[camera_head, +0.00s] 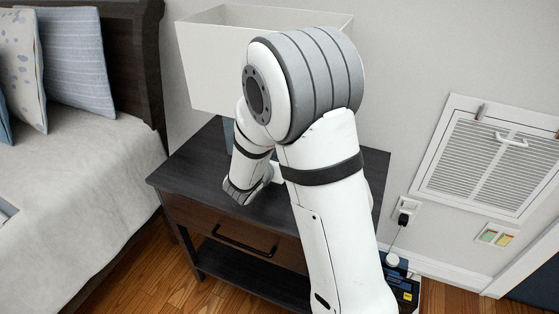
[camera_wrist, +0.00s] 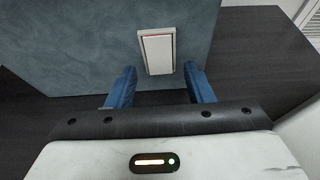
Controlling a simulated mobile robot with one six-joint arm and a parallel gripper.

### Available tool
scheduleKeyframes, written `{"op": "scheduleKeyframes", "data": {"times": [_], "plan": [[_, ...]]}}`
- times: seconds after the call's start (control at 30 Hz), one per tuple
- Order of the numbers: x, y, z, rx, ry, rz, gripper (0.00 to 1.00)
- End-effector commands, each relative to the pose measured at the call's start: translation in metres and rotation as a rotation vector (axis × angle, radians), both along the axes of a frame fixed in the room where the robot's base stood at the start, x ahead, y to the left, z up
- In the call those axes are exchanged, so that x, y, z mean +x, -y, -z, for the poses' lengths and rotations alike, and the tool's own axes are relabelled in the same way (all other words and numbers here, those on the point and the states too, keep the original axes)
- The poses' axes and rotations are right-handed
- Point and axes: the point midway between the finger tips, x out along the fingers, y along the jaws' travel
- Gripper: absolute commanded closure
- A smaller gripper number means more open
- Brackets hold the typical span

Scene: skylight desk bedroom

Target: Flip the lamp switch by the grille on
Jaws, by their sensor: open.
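The lamp has a white shade (camera_head: 215,65) and stands on the dark nightstand in the head view. Its blue-grey base (camera_head: 228,135) is mostly hidden behind my arm there. In the wrist view the lamp base (camera_wrist: 85,45) fills the upper left, and a white rocker switch (camera_wrist: 157,52) in a pale frame is on its face. I cannot tell which way the rocker is set. My gripper (camera_wrist: 160,74) is open and empty, its blue fingers on either side of the switch's lower end. Contact cannot be made out. The wall grille (camera_head: 490,150) is right of the nightstand.
The nightstand (camera_head: 180,172) has a drawer with a black handle. A bed (camera_head: 75,190) stands close on the left. A wall outlet (camera_head: 405,212) with a black plug and cord is on the right, above a dark box (camera_head: 405,288). A small coloured panel (camera_head: 496,236) is below the grille.

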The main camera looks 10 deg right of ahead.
Motion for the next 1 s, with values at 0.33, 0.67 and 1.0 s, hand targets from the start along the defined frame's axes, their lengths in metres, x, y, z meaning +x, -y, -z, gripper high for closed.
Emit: {"op": "scheduleKeyframes", "data": {"times": [0.33,0.67,1.0], "plan": [[0.0036,0.0032,0.002,0.001,0.0,0.001,0.54],[0.0034,0.0036,0.0018,0.001,0.0,0.003,0.81],[0.0036,0.0038,0.0041,-0.003,0.006,0.003,0.97]]}}
